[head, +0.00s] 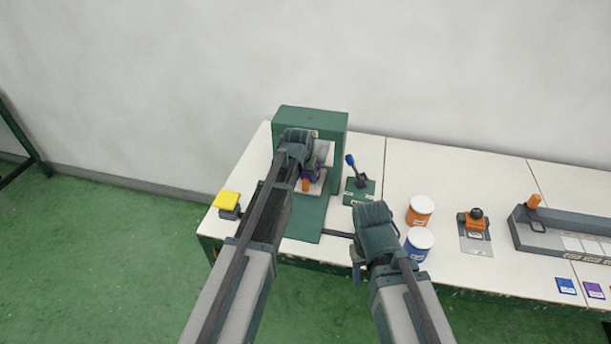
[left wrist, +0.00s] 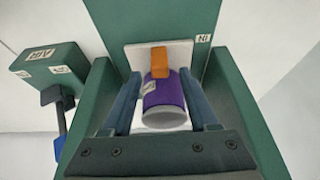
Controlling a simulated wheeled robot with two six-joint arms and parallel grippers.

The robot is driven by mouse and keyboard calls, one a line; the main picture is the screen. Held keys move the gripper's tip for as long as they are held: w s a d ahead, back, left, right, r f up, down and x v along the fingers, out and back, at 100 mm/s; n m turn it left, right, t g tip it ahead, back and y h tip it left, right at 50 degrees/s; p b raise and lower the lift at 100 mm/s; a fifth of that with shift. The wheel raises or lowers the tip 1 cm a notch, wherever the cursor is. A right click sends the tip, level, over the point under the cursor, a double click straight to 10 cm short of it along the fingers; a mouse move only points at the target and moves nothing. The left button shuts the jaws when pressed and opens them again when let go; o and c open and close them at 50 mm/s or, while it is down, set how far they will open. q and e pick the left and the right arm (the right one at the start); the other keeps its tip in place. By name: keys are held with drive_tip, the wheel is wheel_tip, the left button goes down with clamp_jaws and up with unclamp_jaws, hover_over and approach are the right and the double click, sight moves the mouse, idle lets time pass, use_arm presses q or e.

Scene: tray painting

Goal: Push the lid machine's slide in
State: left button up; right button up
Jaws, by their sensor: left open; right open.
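The lid machine (head: 311,119) is a green frame on the white table, with a green base plate reaching to the front. Its pale slide (left wrist: 185,53) bears an orange handle (left wrist: 159,62), and a purple cylinder with a pale end (left wrist: 163,100) shows at it. An "IN" label (left wrist: 203,38) is on the green part behind. My left gripper (head: 308,178) is open inside the machine. In the left wrist view its fingers stand on either side of the purple cylinder and handle, with gaps. My left arm hides part of the slide in the head view. My right gripper (head: 358,268) is open near the table's front edge.
A blue-tipped lever (head: 356,172) on a green base stands right of the machine. A yellow pad (head: 226,201) is at the left edge. An orange pot (head: 420,208) and blue pot (head: 418,246) stand close to my right gripper. A grey bin (head: 560,236) is further right.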

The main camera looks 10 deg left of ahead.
use_arm(q)
drive_tip(key=p+v, duration=0.9)
drive_tip(key=v, duration=0.2)
drive_tip(key=shift+r, duration=0.1)
drive_tip(key=s+d+m+g, duration=0.1)
drive_tip(key=s+d, duration=0.2)
drive_tip(key=s, duration=0.5)
drive_tip(key=s+d+f+m+g+y, duration=0.1)
drive_tip(key=s+d+g, duration=0.1)
drive_tip(key=s, duration=0.7)
drive_tip(key=s+d+m+g, duration=0.1)
drive_tip(key=s+d+g, duration=0.1)
drive_tip(key=s+d, duration=0.3)
drive_tip(key=s, duration=0.4)
drive_tip(key=shift+s+f+y, duration=0.15)
drive_tip(key=shift+f+y, duration=0.15)
